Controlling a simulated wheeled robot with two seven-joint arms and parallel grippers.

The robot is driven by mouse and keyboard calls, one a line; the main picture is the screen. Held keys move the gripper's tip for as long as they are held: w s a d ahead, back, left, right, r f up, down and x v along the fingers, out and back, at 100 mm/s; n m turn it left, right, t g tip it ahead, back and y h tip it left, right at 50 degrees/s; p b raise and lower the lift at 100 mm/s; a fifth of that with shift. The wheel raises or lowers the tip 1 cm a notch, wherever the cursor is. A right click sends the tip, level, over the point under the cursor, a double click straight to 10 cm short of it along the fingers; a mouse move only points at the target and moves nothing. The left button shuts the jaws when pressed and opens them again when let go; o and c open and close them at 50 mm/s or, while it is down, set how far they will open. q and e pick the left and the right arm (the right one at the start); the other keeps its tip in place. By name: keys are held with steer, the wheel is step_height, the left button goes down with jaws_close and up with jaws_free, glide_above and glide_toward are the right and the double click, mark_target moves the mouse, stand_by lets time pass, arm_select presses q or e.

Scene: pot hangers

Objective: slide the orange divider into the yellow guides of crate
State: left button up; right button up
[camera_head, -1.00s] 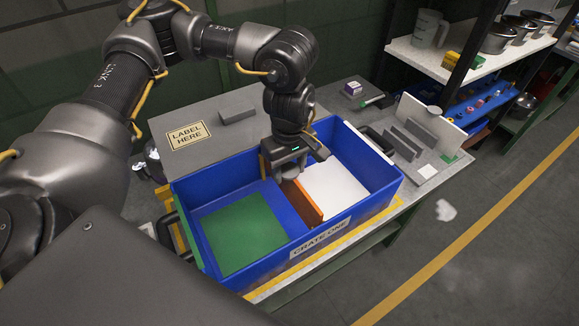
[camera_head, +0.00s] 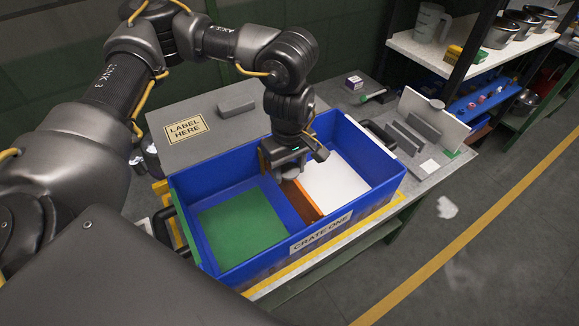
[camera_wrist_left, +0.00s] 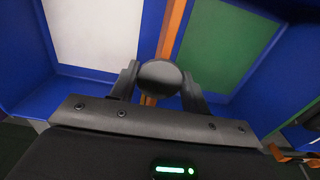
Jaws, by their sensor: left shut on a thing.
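The blue crate (camera_head: 231,262), labelled CRATE ONE, stands on the bench, with a green floor panel (camera_head: 240,227) on the left and a white one (camera_head: 335,180) on the right. The orange divider (camera_head: 304,200) is upright inside the crate, between the two panels. My left gripper (camera_head: 290,172) is over the divider, low inside the crate. In the left wrist view its fingers (camera_wrist_left: 161,88) are shut around a round dark knob (camera_wrist_left: 160,76) above the orange divider (camera_wrist_left: 174,28). The gripper hides part of the divider. I cannot make out the yellow guides or the divider's lower edge.
A LABEL HERE plate (camera_head: 187,129) and a grey block (camera_head: 236,105) lie behind the crate. A rack of grey plates (camera_head: 415,137) stands to its right. Shelves with pots (camera_head: 502,32) are at the back right.

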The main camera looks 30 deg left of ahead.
arm_select(q)
steer(key=shift+f+b, duration=1.1)
steer(key=shift+f, duration=0.3)
steer(key=o, duration=1.3)
steer(key=shift+r, duration=0.1)
step_height(320, 180, up, 11)
steer(key=shift+f+b, duration=0.15)
steer(key=shift+b, duration=0.15)
